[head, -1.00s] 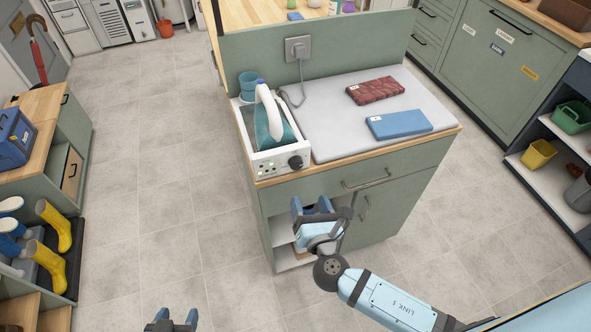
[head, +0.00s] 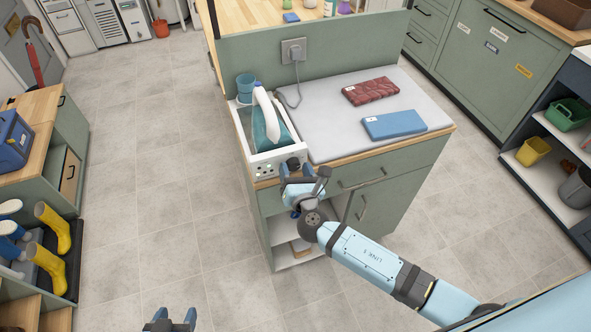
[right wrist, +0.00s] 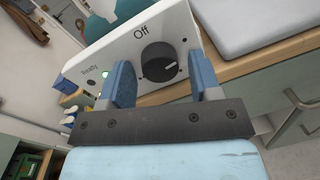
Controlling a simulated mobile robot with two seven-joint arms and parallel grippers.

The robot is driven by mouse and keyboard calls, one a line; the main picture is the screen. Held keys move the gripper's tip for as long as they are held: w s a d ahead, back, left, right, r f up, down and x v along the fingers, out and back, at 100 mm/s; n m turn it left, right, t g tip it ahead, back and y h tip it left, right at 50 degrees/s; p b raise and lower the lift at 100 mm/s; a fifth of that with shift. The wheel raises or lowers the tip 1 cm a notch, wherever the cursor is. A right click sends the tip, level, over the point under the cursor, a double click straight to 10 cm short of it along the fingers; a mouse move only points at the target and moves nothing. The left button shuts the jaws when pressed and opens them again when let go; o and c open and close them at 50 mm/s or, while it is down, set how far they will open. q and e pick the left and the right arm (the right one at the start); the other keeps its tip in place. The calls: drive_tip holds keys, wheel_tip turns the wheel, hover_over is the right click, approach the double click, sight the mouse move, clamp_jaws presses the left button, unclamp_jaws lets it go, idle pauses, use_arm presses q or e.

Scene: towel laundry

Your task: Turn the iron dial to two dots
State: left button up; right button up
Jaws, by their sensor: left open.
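The iron's white station (head: 262,166) stands at the counter's front left corner with the teal and white iron (head: 266,122) on it. Its black dial (right wrist: 159,62) is on the front panel, with "Off" printed above; its pale mark points right in the right wrist view. In the head view the dial (head: 293,163) shows just beyond my right gripper (head: 304,173). In the right wrist view my right gripper (right wrist: 164,77) is open, its blue fingers either side of the dial; contact cannot be told. My left gripper (head: 170,319) is open and empty, low over the floor.
A grey pad (head: 320,100) on the counter holds a red folded towel (head: 370,91) and a blue one (head: 394,124). A blue cup (head: 246,86) stands behind the station. A cord runs to the wall socket (head: 293,50). The counter's front edge lies close to my right gripper.

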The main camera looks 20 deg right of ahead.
drive_tip(key=c, duration=0.7)
drive_tip(key=m+b, duration=0.2)
drive_tip(key=shift+f+m, duration=0.1)
drive_tip(key=shift+m, duration=0.3)
drive_tip(key=m+b, duration=0.2)
drive_tip(key=m, duration=0.1)
drive_tip(key=shift+g, duration=0.3)
drive_tip(key=m+b, duration=0.1)
drive_tip(key=m, duration=0.3)
drive_tip(key=shift+m+y+b, duration=0.3)
drive_tip(key=shift+m, duration=0.1)
drive_tip(key=m, duration=0.4)
drive_tip(key=shift+d+y+b, duration=0.1)
drive_tip(key=shift+y+b, duration=0.2)
drive_tip(key=shift+b, duration=0.1)
drive_tip(key=shift+r+m, duration=0.2)
drive_tip(key=shift+m, duration=0.1)
drive_tip(key=o, duration=0.9)
